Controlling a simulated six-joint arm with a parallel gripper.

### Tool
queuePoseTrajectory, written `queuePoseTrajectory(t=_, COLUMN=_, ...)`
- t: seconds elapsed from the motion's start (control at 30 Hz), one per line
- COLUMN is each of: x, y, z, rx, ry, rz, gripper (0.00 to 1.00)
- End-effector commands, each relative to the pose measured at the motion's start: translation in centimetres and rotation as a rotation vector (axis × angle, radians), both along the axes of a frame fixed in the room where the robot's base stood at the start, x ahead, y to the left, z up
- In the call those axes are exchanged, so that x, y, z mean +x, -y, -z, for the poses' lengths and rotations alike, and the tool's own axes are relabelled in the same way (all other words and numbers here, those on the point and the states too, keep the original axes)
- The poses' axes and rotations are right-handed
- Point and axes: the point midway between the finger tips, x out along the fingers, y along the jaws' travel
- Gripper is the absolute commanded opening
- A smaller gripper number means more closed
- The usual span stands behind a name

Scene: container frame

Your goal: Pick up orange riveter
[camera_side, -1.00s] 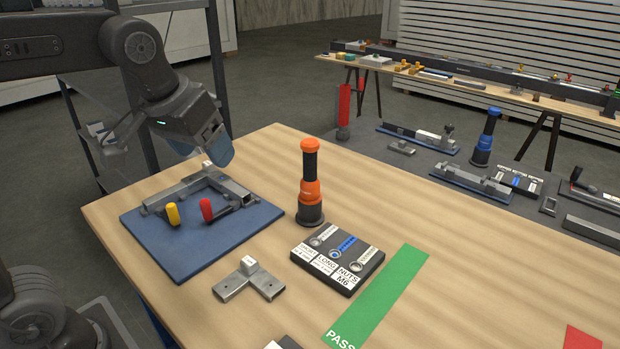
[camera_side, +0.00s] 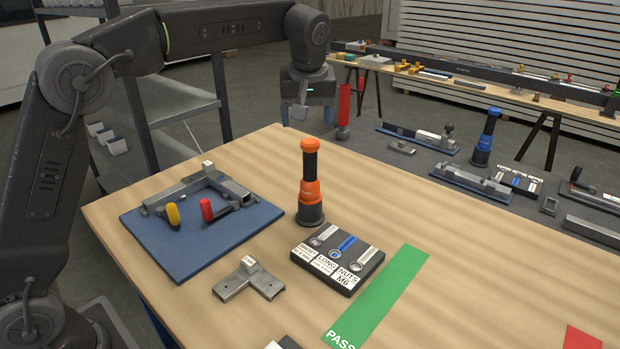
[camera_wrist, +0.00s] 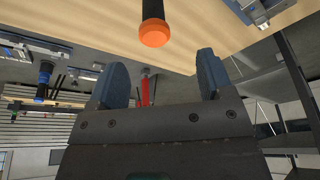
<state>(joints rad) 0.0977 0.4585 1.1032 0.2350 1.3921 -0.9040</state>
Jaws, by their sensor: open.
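The orange riveter (camera_side: 310,184) stands upright on the wooden table, with an orange cap, a black upper shaft, an orange body and a dark base. My gripper (camera_side: 297,116) is behind it and higher in the side view, with its fingers pointing down. In the wrist view the riveter's orange cap (camera_wrist: 154,33) shows at the top centre, just beyond the fingertips. My gripper (camera_wrist: 160,72) is open there, its two blue-grey fingers wide apart. Nothing is between the fingers in contact. The riveter's lower part is out of the wrist view.
A blue plate (camera_side: 180,256) with a metal frame and red and yellow clamp handles lies left of the riveter. A metal corner joint (camera_side: 248,281) and a labelled nut tray (camera_side: 337,260) lie in front. A green PASS strip (camera_side: 385,292) is to the right. A blue riveter (camera_side: 486,138) stands on another bench.

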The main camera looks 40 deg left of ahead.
Motion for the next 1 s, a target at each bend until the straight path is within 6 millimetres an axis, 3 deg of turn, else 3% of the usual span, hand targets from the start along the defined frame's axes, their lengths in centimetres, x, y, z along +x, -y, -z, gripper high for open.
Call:
queuePoseTrajectory(t=0.2, x=0.8, y=-0.8, z=3.7, rx=0.000, ry=-0.003, rz=-0.002, gripper=0.74)
queuePoseTrajectory(t=0.47, x=1.4, y=-1.1, z=5.5, rx=-0.001, ry=-0.001, rz=0.000, gripper=0.74)
queuePoseTrajectory(t=0.7, x=2.6, y=-1.5, z=8.6, rx=-0.001, ry=-0.002, rz=0.001, gripper=0.74)
queuePoseTrajectory(t=1.0, x=2.8, y=-1.7, z=9.5, rx=-0.003, ry=0.002, rz=0.002, gripper=0.74)
